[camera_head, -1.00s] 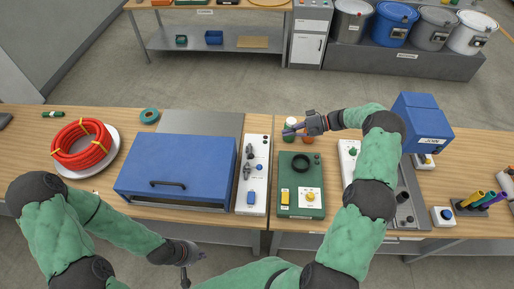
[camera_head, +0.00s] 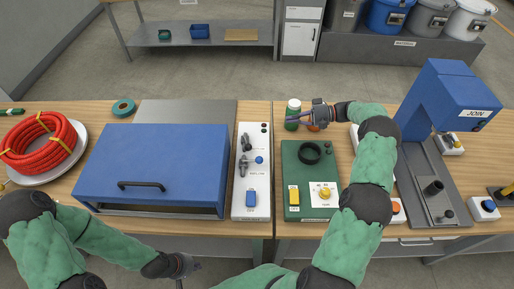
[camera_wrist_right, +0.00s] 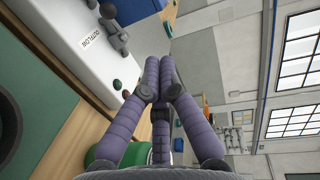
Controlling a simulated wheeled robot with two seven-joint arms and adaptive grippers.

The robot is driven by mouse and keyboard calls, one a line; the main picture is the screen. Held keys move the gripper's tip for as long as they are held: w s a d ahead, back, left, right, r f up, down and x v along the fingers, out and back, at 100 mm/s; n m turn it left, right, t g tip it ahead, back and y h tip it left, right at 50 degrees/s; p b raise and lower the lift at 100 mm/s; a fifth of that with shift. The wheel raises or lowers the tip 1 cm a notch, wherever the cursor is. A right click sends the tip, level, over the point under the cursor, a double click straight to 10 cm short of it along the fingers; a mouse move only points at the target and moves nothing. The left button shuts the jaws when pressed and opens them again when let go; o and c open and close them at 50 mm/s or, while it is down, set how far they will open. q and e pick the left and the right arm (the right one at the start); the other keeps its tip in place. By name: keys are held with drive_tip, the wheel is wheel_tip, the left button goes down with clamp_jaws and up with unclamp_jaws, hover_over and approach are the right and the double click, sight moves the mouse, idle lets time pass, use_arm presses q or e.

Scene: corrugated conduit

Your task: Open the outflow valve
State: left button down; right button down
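A white panel (camera_head: 251,196) stands right of the blue hood, carrying two dark valve levers, a far one (camera_head: 245,142) and a near one (camera_head: 243,165). In the right wrist view the panel (camera_wrist_right: 60,35) shows an OUTFLOW label (camera_wrist_right: 90,42) beside a dark lever (camera_wrist_right: 118,38). My right gripper (camera_head: 290,119) is right of the panel, near its far end, apart from the levers. In the wrist view its purple fingers (camera_wrist_right: 163,65) meet at the tips with nothing visible between them. My left gripper (camera_head: 192,266) hangs low before the table edge; its finger state is unclear.
A green box (camera_head: 310,188) with a black ring lies right of the panel. A green bottle (camera_head: 292,112) stands close by my right gripper. The blue hood (camera_head: 155,160) is left of the panel. A blue JOIN press (camera_head: 450,95) stands at right.

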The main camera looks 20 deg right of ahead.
drive_tip(key=f+b, duration=0.4)
drive_tip(key=f, duration=0.1)
drive_tip(key=w+f+b, duration=0.1)
drive_tip(key=f+b, duration=0.1)
drive_tip(key=shift+f, duration=0.3)
drive_tip(key=b, duration=0.2)
approach(247, 142)
drive_tip(key=w, duration=0.2)
drive_tip(key=w+a, duration=0.1)
drive_tip(key=shift+w+a+r, duration=0.1)
drive_tip(key=shift+a+r, duration=0.05)
drive_tip(key=shift+r, duration=0.2)
drive_tip(key=a, duration=0.1)
drive_tip(key=s+a, duration=0.1)
drive_tip(key=shift+a+f, duration=0.25)
drive_tip(key=shift+a, duration=0.15)
drive_tip(key=shift+s+a+f, duration=0.1)
drive_tip(key=shift+s+a, duration=0.1)
drive_tip(key=shift+a, duration=0.3)
drive_tip(key=shift+a, duration=0.1)
